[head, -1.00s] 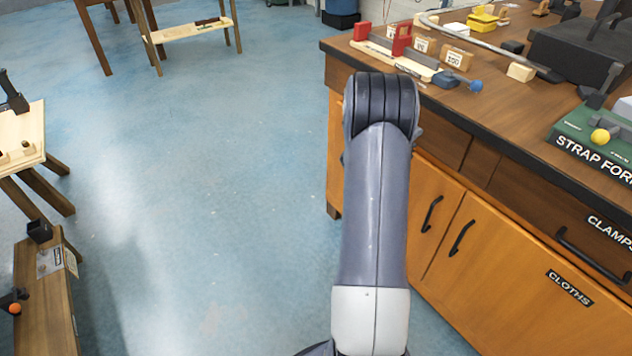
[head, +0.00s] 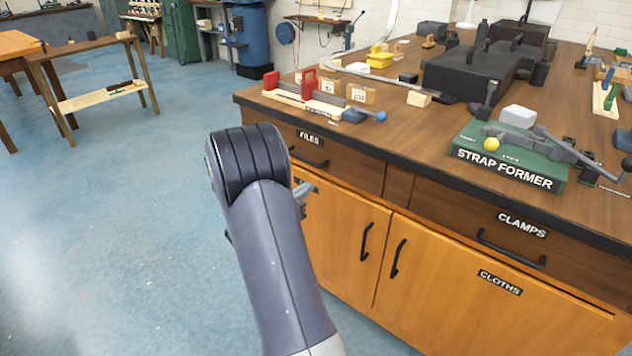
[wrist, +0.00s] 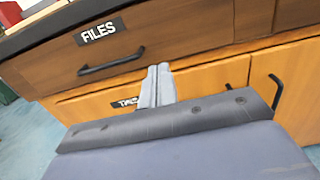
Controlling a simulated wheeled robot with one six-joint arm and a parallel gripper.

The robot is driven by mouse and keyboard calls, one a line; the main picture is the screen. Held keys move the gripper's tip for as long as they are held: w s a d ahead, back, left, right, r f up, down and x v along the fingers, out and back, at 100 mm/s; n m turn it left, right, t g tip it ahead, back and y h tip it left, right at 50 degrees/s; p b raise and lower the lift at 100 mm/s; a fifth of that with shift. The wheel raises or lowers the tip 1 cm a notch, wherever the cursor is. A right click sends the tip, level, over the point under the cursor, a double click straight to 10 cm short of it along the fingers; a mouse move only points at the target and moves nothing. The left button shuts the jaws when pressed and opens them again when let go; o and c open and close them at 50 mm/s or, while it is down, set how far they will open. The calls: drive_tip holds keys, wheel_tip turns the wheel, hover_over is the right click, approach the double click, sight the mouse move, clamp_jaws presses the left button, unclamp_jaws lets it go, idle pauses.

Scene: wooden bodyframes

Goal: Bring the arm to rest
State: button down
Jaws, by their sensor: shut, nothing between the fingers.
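My gripper (wrist: 158,70) shows in the wrist view as two grey fingers side by side, shut and empty. Behind the fingertips is the front of a wooden bench cabinet, with the FILES drawer (wrist: 180,45) above and orange doors below. I cannot tell the exact gap, but no contact shows. In the head view my arm rises from the bottom and bends over at a dark ribbed joint, in front of the cabinet's left end. Only a small grey part of the hand shows behind the arm there; the fingertips are mostly hidden.
The bench top (head: 400,135) overhangs its drawers and carries a green STRAP FORMER block (head: 510,160), a black case (head: 470,72) and a red-and-wood fixture (head: 310,95). The CLAMPS drawer handle (head: 510,250) sticks out. Blue floor (head: 120,200) is clear at left; a wooden stand (head: 95,95) is farther back.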

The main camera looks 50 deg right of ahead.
sight(340, 163)
drive_tip(key=shift+a, duration=0.6)
drive_tip(key=d, duration=0.9)
drive_tip(key=w+d, duration=0.1)
drive_tip(key=d, duration=0.4)
drive_tip(key=shift+d, duration=0.1)
drive_tip(key=shift+r, duration=0.1)
drive_tip(key=shift+r, duration=0.1)
